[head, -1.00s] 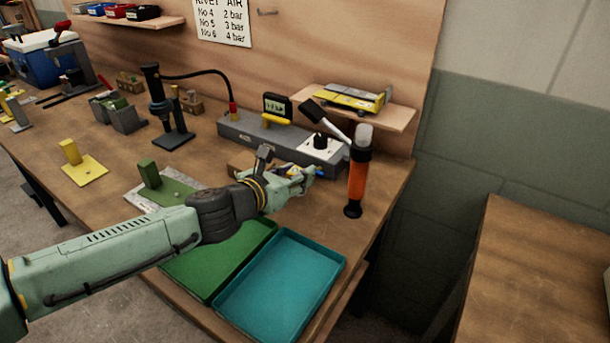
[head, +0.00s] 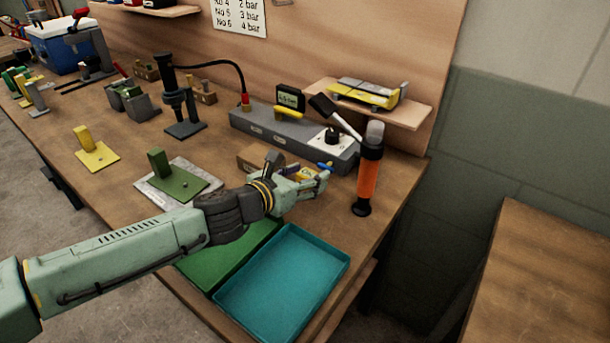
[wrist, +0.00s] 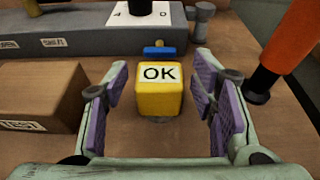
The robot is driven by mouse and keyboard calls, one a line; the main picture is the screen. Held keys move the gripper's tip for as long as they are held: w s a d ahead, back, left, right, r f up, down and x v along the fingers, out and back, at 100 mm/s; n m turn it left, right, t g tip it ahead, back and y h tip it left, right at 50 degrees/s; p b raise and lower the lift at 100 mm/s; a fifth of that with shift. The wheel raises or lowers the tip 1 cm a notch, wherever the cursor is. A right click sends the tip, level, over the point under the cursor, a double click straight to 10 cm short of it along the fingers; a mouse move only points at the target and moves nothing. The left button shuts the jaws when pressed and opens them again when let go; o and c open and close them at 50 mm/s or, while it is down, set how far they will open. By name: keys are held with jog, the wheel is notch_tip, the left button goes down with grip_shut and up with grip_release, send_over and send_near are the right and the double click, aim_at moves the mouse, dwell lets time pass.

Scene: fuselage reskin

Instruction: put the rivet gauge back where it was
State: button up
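I cannot tell for sure which object is the rivet gauge. A yellow block marked "OK" (wrist: 160,90) stands on the bench between my gripper's fingers in the wrist view, with a gap on each side. A blue bar (wrist: 160,51) shows just behind it. My gripper (wrist: 161,100) is open, its purple pads on either side of the block. In the head view my gripper (head: 318,184) is low over the bench, left of the orange cylinder, and mostly hides the block.
An orange cylinder with black ends (head: 368,180) stands close on the right. A brown box (wrist: 38,100) lies close on the left. A grey unit (head: 262,127) with a white panel is behind. A teal tray (head: 283,285) and a green tray (head: 200,262) lie in front.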

jog(key=shift+r, duration=0.15)
jog(key=shift+s+a, duration=0.15)
jog(key=shift+a, duration=0.05)
jog(key=v, duration=1.1)
jog(key=shift+s+a+r, duration=0.1)
jog(key=shift+s+a, duration=0.05)
jog(key=shift+s, duration=0.1)
